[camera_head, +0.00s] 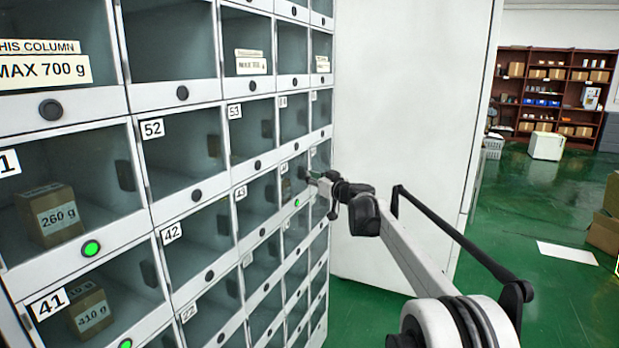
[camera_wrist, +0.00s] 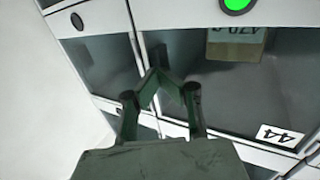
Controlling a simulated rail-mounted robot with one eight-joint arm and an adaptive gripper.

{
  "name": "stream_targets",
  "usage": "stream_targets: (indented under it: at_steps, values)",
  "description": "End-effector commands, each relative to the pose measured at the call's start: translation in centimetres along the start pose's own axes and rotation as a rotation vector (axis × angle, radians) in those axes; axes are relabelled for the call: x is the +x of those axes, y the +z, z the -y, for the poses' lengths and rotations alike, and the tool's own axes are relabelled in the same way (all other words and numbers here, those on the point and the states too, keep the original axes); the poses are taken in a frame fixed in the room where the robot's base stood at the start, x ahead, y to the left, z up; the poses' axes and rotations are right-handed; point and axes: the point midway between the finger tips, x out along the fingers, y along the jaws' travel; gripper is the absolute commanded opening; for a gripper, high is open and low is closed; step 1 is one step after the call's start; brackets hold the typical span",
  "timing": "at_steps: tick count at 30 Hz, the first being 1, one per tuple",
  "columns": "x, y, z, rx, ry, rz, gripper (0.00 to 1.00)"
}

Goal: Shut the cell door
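The cabinet (camera_head: 190,196) has a grid of glass-fronted cells with white frames. Cell 44's glass front (camera_wrist: 225,90) fills the right of the wrist view, which is upside down. Its label (camera_wrist: 278,135) reads 44, its round light (camera_wrist: 237,4) is green, and a cardboard box (camera_wrist: 235,48) stands behind the glass. I see no clear gap at this door; whether it is fully flush I cannot tell. My gripper (camera_wrist: 153,74) has its fingertips together, in front of the border between cell 44 and its neighbour. In the head view my gripper (camera_head: 313,179) is close to the cabinet; contact is unclear.
A tall white panel (camera_head: 405,130) stands right of the cabinet, close to my arm. Cells 51 and 41 hold boxes and show green lights. A brown shelf (camera_head: 548,92) and a white box (camera_head: 546,146) are far behind. The green floor at right is mostly open.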

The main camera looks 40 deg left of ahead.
Motion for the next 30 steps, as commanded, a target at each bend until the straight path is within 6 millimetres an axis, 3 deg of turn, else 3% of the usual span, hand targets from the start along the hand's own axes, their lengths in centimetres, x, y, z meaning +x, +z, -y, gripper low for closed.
stream_targets:
  at_steps: [6,11,24,30]
  values:
    - [-0.1,0.0,0.0,0.0,-0.002,0.0,0.0]
    - [-1.4,0.1,-0.8,0.0,0.001,0.0,0.0]
    - [-8.9,-0.1,-5.1,0.0,0.003,0.0,0.0]
    - [-11.4,-0.1,-6.4,0.0,0.002,0.0,0.0]
